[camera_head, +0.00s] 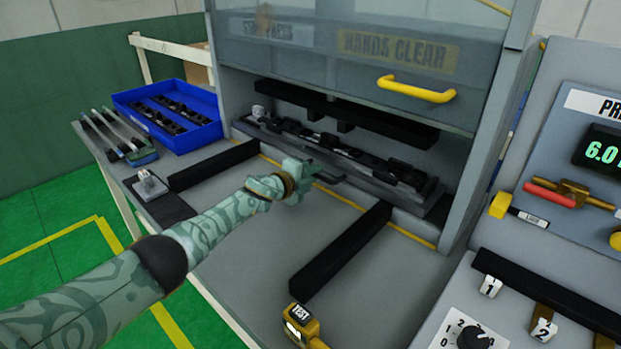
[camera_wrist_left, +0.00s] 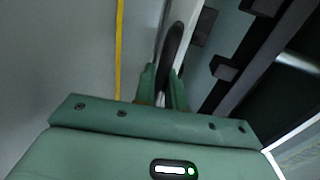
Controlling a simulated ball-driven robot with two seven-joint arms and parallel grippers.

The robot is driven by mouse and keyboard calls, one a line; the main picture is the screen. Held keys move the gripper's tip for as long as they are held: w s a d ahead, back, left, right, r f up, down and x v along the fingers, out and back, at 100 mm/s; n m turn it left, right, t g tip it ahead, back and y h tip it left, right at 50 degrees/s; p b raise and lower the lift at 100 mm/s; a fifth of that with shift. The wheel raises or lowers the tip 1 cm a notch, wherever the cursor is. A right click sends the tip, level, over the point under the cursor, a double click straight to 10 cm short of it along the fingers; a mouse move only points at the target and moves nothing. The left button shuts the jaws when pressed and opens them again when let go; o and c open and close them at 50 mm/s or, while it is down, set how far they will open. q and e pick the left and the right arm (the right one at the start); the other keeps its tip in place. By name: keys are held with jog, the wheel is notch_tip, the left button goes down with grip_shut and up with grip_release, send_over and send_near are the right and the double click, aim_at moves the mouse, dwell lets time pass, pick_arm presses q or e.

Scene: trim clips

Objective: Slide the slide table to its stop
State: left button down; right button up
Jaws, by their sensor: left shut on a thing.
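The slide table (camera_head: 392,193) is a long grey carriage bearing a dark trim strip (camera_head: 350,150), inside the press opening below the raised clear guard. Its dark handle (camera_head: 332,179) sticks out at the front. My left gripper (camera_head: 312,174) is shut on this handle. In the left wrist view the handle (camera_wrist_left: 173,45) runs up from between the two green fingers (camera_wrist_left: 163,90). The gripper hides part of the handle and the table's front edge. My right gripper is not in view.
Two black rails (camera_head: 340,250) (camera_head: 213,165) lie on the grey bench, with clear surface between them. A blue bin (camera_head: 205,137) of black parts stands left. A yellow TEST device (camera_head: 300,325) is at the front. The guard has a yellow handle (camera_head: 416,90). A control panel (camera_head: 575,135) stands right.

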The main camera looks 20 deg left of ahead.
pick_arm(q)
jog(key=shift+r, duration=0.15)
